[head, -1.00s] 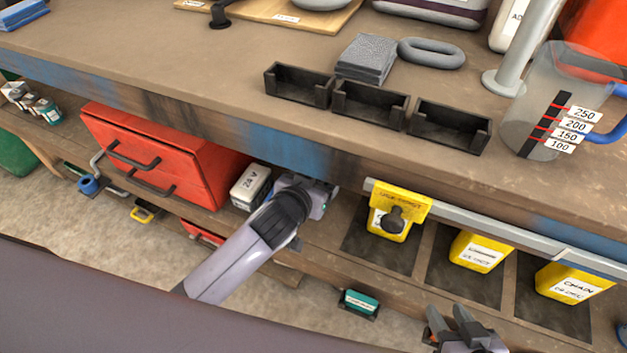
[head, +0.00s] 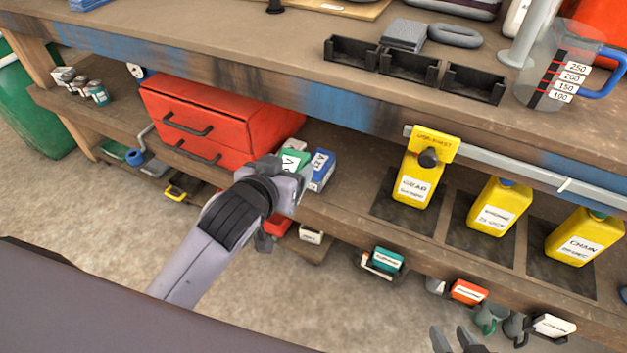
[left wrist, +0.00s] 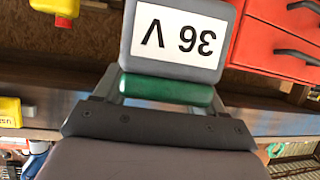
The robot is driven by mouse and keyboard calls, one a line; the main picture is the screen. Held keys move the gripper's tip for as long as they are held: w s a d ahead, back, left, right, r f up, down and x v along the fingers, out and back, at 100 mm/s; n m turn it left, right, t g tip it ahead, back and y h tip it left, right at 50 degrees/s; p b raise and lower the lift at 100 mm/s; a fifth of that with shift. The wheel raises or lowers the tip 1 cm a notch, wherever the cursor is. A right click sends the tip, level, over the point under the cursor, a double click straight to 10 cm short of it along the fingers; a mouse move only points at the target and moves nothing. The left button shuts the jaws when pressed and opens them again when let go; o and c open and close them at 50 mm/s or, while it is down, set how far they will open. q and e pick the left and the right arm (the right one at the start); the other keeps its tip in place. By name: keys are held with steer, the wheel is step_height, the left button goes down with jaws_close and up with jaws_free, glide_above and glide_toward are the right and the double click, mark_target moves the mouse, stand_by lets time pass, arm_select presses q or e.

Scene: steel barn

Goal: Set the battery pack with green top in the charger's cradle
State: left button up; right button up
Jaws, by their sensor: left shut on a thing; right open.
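My gripper partly hides the pack in the head view. I cannot tell whether it still touches the shelf. My right gripper (head: 456,338) is open and empty at the bottom edge. I cannot clearly identify the charger's cradle.
A blue-topped pack (head: 322,169) stands close right of the held pack. The red drawer unit (head: 215,125) is to the left. Yellow bottles (head: 499,207) stand to the right under a rail. Black open holders (head: 409,66) are on the bench top (head: 220,32).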

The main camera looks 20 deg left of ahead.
arm_select(q)
steer(key=s+a+r+p, duration=0.2)
steer(key=s+r+p, duration=0.1)
steer(key=r+p, duration=0.5)
steer(key=s+a+r+p, duration=0.3)
steer(key=s+r+p, duration=0.1)
steer(key=r+p, duration=0.5)
steer(key=shift+n+y+p, duration=0.3)
steer(key=shift+y+p, duration=0.1)
steer(key=shift+p, duration=0.7)
arm_select(e)
step_height(320, 180, up, 15)
steer(key=d, duration=0.2)
steer(key=shift+s+r+h, duration=0.2)
steer(key=shift+s+h, duration=0.2)
